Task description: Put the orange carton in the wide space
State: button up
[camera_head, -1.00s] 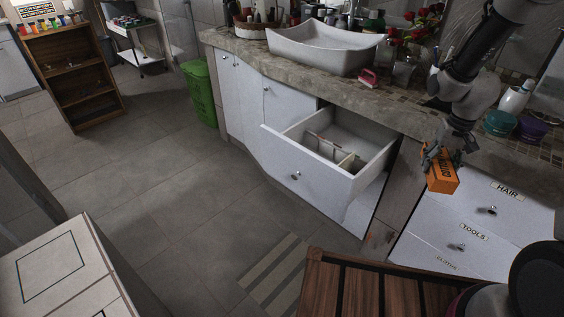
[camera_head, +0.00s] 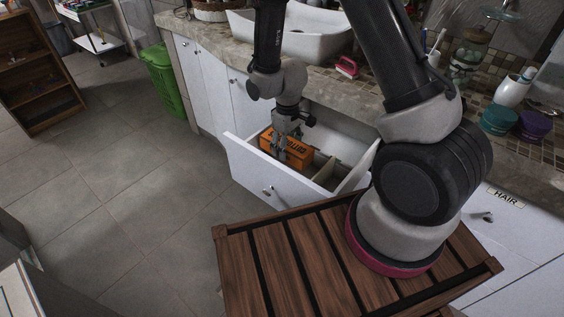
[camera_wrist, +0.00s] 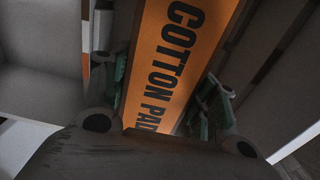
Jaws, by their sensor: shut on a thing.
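The orange carton (camera_head: 296,153), printed "COTTON PADS" in black, is in my gripper (camera_head: 281,147) at the left part of the open white drawer (camera_head: 262,176). It fills the middle of the wrist view (camera_wrist: 178,60), between the two fingers (camera_wrist: 155,85). My gripper points down and is shut on the carton. The carton appears to be at or below the drawer's rim; I cannot tell whether it touches the bottom. A pale divider (camera_head: 326,171) stands to its right. My gripper hides part of the carton's left end, and my arm hides the drawer's right end.
The stone counter (camera_head: 345,97) with the white basin (camera_head: 325,38) is behind the drawer. A pink-red item (camera_head: 347,67) lies on the counter edge. A slatted wooden surface (camera_head: 300,262) is in front. Tiled floor to the left is clear up to the green bin (camera_head: 163,80).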

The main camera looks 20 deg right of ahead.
notch_tip(320, 180, down, 9)
dwell(0.4)
jog(key=o, duration=1)
jog(key=shift+f, duration=0.15)
jog(key=shift+o, duration=0.2)
